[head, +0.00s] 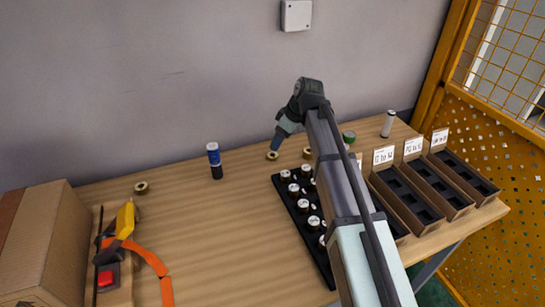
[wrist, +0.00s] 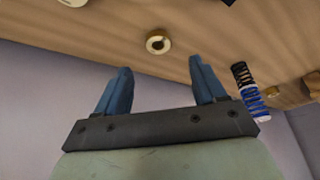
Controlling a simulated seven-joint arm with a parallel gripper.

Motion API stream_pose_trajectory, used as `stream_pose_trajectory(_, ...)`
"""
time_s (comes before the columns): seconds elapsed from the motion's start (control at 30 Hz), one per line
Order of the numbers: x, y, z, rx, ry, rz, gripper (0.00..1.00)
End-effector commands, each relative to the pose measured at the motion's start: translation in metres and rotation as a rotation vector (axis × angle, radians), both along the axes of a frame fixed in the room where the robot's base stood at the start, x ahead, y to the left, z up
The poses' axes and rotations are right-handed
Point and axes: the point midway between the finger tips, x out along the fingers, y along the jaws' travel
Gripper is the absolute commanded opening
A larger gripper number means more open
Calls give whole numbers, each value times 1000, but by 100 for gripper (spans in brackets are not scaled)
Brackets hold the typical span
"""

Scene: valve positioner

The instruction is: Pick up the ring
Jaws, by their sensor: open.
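A small brass-coloured ring (head: 272,155) lies flat on the wooden table near the back, just below my gripper. It also shows in the wrist view (wrist: 158,41), ahead of the fingertips and roughly centred between them, its dark hole visible. My gripper (head: 277,143) has blue fingers and points down at the table. In the wrist view the gripper (wrist: 160,65) is open and empty, with the ring apart from both fingers. A similar ring (head: 307,153) lies to the right, partly beside my arm. Another ring (head: 141,187) lies far left.
A black tray (head: 284,205) of several capped cylinders lies right of centre, partly hidden by my arm. Labelled bins (head: 405,200) stand at right. A cardboard box (head: 45,245) and orange tool (head: 148,258) are left. The table's middle-left is clear.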

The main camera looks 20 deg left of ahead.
Motion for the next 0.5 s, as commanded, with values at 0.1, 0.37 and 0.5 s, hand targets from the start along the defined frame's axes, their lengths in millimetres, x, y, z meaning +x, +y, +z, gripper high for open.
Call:
stream_pose_trajectory(0.1,1,5,-13,-1,1,-1,70)
stream_pose_trajectory(0.37,2,9,-24,0,-1,-1,70)
stream_pose_trajectory(0.5,2,12,-32,0,0,-1,70)
